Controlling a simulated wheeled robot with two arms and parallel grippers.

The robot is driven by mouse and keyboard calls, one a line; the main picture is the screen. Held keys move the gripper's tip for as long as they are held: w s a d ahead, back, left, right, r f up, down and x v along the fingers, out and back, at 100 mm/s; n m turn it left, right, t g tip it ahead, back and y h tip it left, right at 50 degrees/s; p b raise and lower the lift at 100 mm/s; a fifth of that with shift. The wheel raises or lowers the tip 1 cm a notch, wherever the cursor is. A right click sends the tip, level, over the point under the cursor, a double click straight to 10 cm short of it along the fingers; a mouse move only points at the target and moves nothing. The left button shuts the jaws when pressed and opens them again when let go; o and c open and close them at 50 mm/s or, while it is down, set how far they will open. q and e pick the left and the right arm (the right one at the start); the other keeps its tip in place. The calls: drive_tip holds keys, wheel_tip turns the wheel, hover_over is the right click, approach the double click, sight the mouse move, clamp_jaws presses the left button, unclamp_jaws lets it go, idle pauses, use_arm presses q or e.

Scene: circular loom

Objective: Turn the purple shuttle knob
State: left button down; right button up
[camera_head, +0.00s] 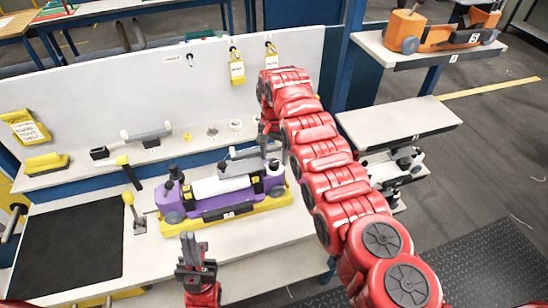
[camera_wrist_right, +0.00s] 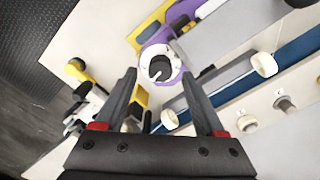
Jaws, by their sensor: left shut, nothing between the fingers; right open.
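The purple shuttle (camera_head: 228,203) lies on a yellow base (camera_head: 255,211) on the bench, with a white roll and a grey part on top. It has a dark knob at its left end (camera_head: 174,173). In the right wrist view a dark round knob (camera_wrist_right: 159,68) sits in a white ring on the purple end (camera_wrist_right: 177,72). My right gripper (camera_wrist_right: 165,98) is open and empty; the knob shows just beyond and between its fingertips, apart from them. In the head view it is mostly hidden by my red arm. My left gripper (camera_head: 188,242) is shut and empty in front of the shuttle.
A black mat (camera_head: 70,240) and a yellow-knobbed lever (camera_head: 134,212) are left of the shuttle. A shelf (camera_head: 75,177) with small parts runs behind it, below a white panel (camera_head: 140,90). A side shelf (camera_head: 400,122) is at right. The bench front is mostly clear.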

drive_tip(key=shift+f, duration=1.05)
clamp_jaws()
